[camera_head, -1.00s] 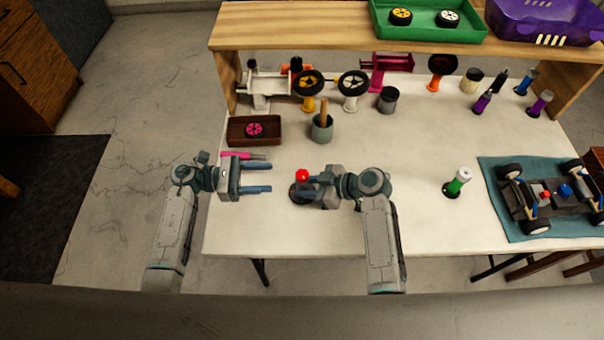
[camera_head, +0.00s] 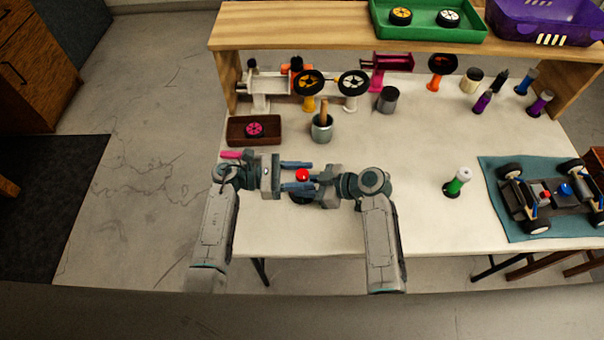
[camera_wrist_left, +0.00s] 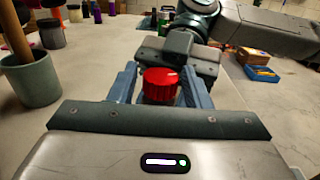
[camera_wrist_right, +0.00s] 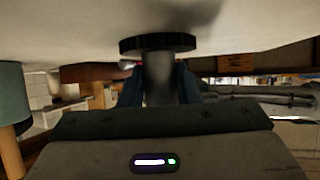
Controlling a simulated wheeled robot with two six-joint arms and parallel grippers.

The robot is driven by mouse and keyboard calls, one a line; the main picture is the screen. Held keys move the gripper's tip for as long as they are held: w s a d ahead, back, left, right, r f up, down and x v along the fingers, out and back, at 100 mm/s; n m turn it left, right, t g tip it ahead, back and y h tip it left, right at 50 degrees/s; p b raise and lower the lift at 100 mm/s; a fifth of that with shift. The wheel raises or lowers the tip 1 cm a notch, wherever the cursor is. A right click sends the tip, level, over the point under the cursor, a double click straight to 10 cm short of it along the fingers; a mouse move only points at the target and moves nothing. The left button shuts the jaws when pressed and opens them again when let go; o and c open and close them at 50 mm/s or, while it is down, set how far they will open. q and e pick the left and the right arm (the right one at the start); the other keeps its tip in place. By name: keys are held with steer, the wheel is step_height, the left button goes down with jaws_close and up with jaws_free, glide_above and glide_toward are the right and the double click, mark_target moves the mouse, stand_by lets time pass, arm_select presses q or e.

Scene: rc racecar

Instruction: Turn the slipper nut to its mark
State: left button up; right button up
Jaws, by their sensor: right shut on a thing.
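The red slipper nut (camera_head: 302,175) sits atop a short grey post with a dark round base near the table's front. In the left wrist view the ribbed nut (camera_wrist_left: 160,86) shows a small pale line on its top. My left gripper (camera_head: 299,176) is open, one finger on each side of the nut; whether either touches is unclear. My right gripper (camera_wrist_right: 158,85) is shut on the grey post (camera_wrist_right: 158,78) below the nut. The post's dark base (camera_wrist_right: 158,45) shows upside down in the right wrist view. A mark for the nut cannot be made out.
A grey cup (camera_head: 321,130) with a wooden handle in it and a brown tray (camera_head: 240,140) with a pink wheel stand behind. A pink-handled tool (camera_head: 231,155) lies left. A green-and-white bottle (camera_head: 458,181) and the car (camera_head: 545,197) on a teal mat are right.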

arm_select(q)
steer(key=c, duration=0.7)
steer(key=shift+w+m+g, duration=0.1)
steer(key=shift+m+g, duration=0.8)
steer(key=shift+g, duration=0.3)
steer(key=shift+m+g+y, duration=0.3)
steer(key=shift+m+g, duration=0.4)
steer(key=shift+g, duration=0.6)
steer(key=o, duration=1)
steer(key=shift+c, duration=0.2)
steer(key=v, duration=1.2)
steer(key=shift+f, duration=0.1)
